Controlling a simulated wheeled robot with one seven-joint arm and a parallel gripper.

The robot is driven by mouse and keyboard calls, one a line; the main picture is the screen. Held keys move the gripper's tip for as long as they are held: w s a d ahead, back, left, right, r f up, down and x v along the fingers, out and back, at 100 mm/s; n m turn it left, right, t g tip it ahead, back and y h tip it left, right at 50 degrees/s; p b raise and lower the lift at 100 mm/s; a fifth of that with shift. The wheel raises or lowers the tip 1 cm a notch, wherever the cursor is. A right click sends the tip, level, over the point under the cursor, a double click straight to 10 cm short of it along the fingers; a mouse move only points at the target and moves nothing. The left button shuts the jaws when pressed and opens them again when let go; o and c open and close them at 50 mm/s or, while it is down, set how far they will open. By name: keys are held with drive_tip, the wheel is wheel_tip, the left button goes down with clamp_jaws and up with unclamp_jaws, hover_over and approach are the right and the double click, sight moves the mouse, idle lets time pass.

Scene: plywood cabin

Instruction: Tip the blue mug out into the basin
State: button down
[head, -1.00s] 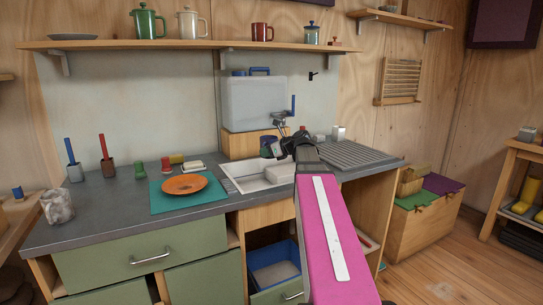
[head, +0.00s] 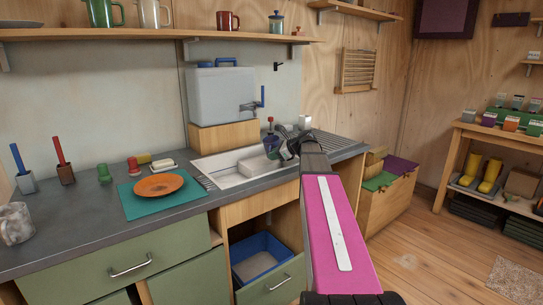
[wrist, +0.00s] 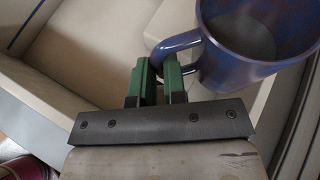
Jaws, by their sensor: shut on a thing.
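The blue mug (head: 271,147) hangs at my gripper (head: 286,146) over the right part of the pale basin (head: 225,180), which is set in the grey counter. In the wrist view the mug (wrist: 258,62) is at the upper right, its mouth towards the camera and a grey inside showing; I cannot tell what it holds. The green fingertips of my gripper (wrist: 160,82) are shut on the mug's handle. The mug looks near upright in the head view, but its exact tilt is hard to tell. The basin (wrist: 75,60) lies below in the wrist view.
A pale block (head: 254,165) lies in the basin. A water container (head: 221,92) with a blue-handled tap stands on a wooden box behind it. An orange plate (head: 158,186) on a teal mat is to the left. A ribbed drainer (head: 335,143) is to the right.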

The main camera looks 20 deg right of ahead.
drive_tip(key=d+r+n+t+h, duration=0.1)
drive_tip(key=n+t+h, duration=0.1)
drive_tip(key=n+h, duration=0.1)
drive_tip(key=w+d+r+n+t+h, duration=0.1)
drive_tip(key=n+h, duration=0.2)
drive_tip(key=h, duration=0.2)
drive_tip(key=d+r+n+t+h, duration=0.1)
drive_tip(key=r+n+t+h, duration=0.1)
drive_tip(key=n+h, duration=0.1)
drive_tip(key=shift+w+t+h, duration=0.2)
drive_tip(key=shift+t+h, duration=0.1)
drive_tip(key=shift+h, duration=0.2)
idle(1.3)
drive_tip(key=a+f+m+g+y, duration=0.1)
drive_tip(key=m+g+y, duration=0.1)
drive_tip(key=m+y, duration=0.1)
drive_tip(key=s+a+f+m+g+y, duration=0.1)
drive_tip(key=m+y, duration=0.3)
drive_tip(key=y, duration=0.2)
drive_tip(key=a+f+m+g+y, duration=0.1)
drive_tip(key=a+m+g+y, duration=0.1)
drive_tip(key=y, duration=0.3)
drive_tip(key=shift+s+f+m+g, duration=0.3)
drive_tip(key=shift+s+f+m, duration=0.1)
drive_tip(key=shift+m, duration=0.5)
drive_tip(key=shift+r, duration=0.15)
